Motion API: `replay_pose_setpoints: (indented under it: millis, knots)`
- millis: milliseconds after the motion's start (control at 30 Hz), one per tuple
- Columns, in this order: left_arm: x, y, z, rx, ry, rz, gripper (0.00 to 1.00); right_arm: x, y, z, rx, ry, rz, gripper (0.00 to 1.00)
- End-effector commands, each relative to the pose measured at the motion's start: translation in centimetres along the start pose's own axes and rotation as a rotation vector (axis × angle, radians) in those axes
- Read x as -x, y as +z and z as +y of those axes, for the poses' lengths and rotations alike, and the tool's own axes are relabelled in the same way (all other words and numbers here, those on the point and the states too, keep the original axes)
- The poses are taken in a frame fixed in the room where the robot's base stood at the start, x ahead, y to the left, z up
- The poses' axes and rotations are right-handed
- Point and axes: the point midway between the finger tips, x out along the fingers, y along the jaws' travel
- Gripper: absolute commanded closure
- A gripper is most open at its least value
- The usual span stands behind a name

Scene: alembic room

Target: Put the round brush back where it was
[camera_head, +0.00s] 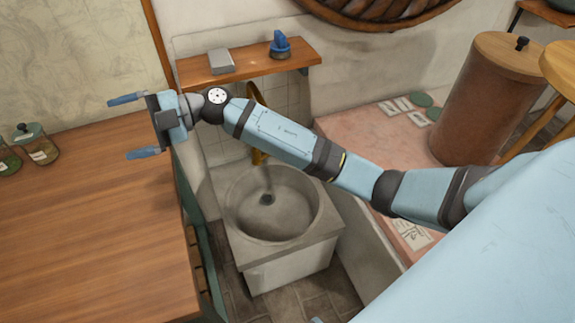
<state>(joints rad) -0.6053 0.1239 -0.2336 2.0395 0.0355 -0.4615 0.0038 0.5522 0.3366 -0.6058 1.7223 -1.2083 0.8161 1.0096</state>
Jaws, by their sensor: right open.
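A small dark-blue rounded object (280,45) stands on the wooden wall shelf (300,52) above the sink. It may be the round brush, but it is too small to be sure. My right gripper (122,128) reaches across to the left, over the back right part of the wooden counter. Its two blue fingers are spread wide with nothing between them. It is apart from the blue object, to its left and lower in the picture. My left gripper is not in view.
A grey block (220,62) sits on the shelf's left part. The stone sink (272,212) is below my right arm. Jars (36,145) stand at the counter's left edge. A large brown cylinder (485,105) stands at the right. Most of the counter (85,235) is clear.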

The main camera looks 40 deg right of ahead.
Motion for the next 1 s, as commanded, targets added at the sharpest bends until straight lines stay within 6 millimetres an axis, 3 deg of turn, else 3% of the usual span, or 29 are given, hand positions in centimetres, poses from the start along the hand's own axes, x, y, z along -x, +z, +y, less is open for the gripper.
replay_pose_setpoints:
  millis: [33, 133, 267, 367, 467, 567, 700, 800, 900, 1000]
  knots:
    - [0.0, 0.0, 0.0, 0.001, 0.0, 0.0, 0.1, -0.1, -2.9, -0.5, -0.012, 0.107, 0.048, 0.1]
    - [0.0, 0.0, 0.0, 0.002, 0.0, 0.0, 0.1, 1.0, -5.7, -0.9, -0.064, 0.322, 0.068, 0.1]
    - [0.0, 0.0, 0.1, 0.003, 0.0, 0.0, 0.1, 4.2, -4.2, -3.5, -0.213, 0.577, -0.042, 0.1]
    - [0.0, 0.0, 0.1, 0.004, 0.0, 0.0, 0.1, 7.5, -1.8, -7.3, -0.362, 0.743, -0.199, 0.1]
    - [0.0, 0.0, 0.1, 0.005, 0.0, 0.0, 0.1, 11.1, 0.4, -12.7, -0.528, 0.866, -0.399, 0.1]
    - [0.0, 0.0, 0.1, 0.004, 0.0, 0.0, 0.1, 14.8, 1.6, -19.7, -0.711, 0.93, -0.622, 0.1]
    - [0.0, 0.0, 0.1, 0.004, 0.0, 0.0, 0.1, 18.9, 0.8, -29.8, -0.957, 0.92, -0.904, 0.1]
    - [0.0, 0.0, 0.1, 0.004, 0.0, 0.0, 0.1, 20.7, -0.7, -35.2, -1.095, 0.876, -1.039, 0.1]
    - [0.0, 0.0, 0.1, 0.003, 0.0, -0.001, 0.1, 21.7, -2.1, -38.7, -1.184, 0.834, -1.12, 0.1]
    - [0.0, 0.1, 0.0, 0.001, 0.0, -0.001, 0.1, 22.1, -2.8, -40.3, -1.225, 0.81, -1.154, 0.1]
